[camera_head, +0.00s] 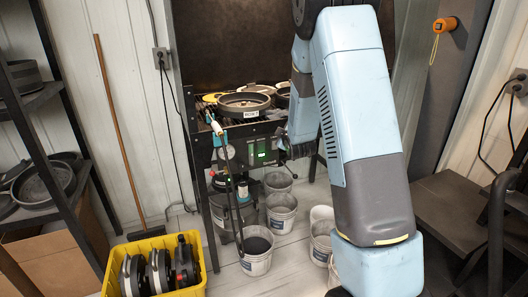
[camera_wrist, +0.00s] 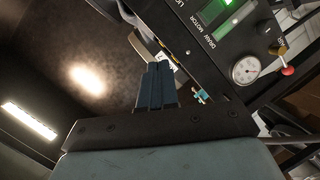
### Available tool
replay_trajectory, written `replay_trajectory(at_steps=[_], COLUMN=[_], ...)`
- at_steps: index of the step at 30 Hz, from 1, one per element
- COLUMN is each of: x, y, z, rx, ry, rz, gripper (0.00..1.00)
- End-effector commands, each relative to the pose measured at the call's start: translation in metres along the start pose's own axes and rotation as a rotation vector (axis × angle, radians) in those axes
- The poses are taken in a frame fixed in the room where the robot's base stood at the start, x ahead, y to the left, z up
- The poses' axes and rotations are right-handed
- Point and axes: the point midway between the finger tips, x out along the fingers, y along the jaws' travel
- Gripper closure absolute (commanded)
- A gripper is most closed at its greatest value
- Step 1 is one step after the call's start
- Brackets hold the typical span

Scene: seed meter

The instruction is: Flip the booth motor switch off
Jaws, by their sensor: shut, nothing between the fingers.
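The booth's dark control panel (camera_head: 235,153) is on the front of the booth, below its work surface. In the wrist view the panel (camera_wrist: 222,50) is tilted at the upper right, with a label that seems to read "DRAW MOTOR" (camera_wrist: 213,32). A bright green lit area (camera_wrist: 229,20) is beside that label; in the head view it is a small green glow (camera_head: 261,150). I cannot make out the switch lever's position. My gripper (camera_wrist: 158,66) is shut and empty, left of the panel in the wrist view. In the head view my gripper (camera_head: 283,141) is close to the panel's right end.
A round gauge (camera_wrist: 245,70) and a red knob (camera_wrist: 288,71) are at the panel's right in the wrist view. Dark round pans (camera_head: 243,104) lie on the booth. Grey buckets (camera_head: 257,262) and a yellow crate (camera_head: 196,285) stand on the floor below.

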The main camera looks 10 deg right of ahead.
Motion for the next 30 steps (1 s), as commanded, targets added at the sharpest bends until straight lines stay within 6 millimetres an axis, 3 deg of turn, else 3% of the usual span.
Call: replay_trajectory(at_steps=[6, 15, 30], x=[0.025, 0.047, 0.055], y=[-0.029, -0.070, -0.138], z=[0.016, 0.036, 0.066], rx=[-0.120, -0.286, -0.515], ry=[0.057, 0.143, 0.277], rz=[0.057, 0.142, 0.275], gripper=[1.00, 1.00, 1.00])
